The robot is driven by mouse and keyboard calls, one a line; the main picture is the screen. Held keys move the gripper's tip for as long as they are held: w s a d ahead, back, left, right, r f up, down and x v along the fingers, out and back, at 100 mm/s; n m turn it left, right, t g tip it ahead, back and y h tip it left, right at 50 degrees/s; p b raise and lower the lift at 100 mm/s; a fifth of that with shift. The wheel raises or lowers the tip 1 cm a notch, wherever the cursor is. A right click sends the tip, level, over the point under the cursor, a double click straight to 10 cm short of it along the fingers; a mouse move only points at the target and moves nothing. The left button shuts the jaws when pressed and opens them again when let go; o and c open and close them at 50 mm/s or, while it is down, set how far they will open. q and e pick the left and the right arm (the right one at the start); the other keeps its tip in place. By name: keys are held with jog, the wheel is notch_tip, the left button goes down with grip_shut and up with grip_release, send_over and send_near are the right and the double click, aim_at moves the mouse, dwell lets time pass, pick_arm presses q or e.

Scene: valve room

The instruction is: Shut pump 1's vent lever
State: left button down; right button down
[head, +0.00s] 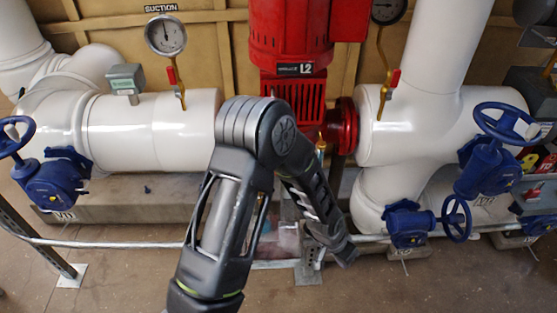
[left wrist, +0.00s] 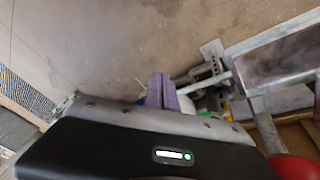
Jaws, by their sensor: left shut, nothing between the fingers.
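A red pump motor (head: 290,38) with a plate that appears to read "L2" stands in the middle of the head view. A small brass fitting with an orange tip (head: 320,146) shows at its lower right, just beyond my arm. I cannot tell whether it is the vent lever or how a lever is set. My left arm covers the lower pump, and its forearm points down in front of it. In the left wrist view, my left gripper's purple fingers (left wrist: 162,91) are together, with nothing held. A silvery bracket (left wrist: 213,62) and pipe lie close beyond them. My right gripper is out of view.
White pipes (head: 155,130) flank the pump. A suction gauge (head: 166,35) has a small red-handled valve (head: 171,76); another red handle (head: 394,77) is at right. Blue handwheel valves (head: 58,180) stand at both sides. A thin pipe (head: 130,243) crosses low in front. Floor in front is clear.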

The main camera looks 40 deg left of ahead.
pick_arm(q)
jog(key=w+a+r+m+y+p, duration=0.15)
jog(key=w+a+r, duration=0.35)
jog(key=r, duration=0.5)
jog(key=w+a+r+m+y+p, duration=0.1)
jog(key=w+a+r+m+p, duration=0.15)
jog(key=w+a+r, duration=0.55)
jog(key=s+a+r+m+g+y, duration=0.1)
jog(key=s+a+r+m+g, duration=0.1)
jog(key=r, duration=0.5)
jog(key=s+a+r+m+g+y, duration=0.1)
jog(key=s+a+r+m+g, duration=0.1)
jog(key=s+a+r, duration=0.2)
notch_tip(320, 180, up, 4)
jog(key=shift+s+a+r, duration=0.15)
jog(key=shift+s+a, duration=0.2)
jog(key=shift+s, duration=0.85)
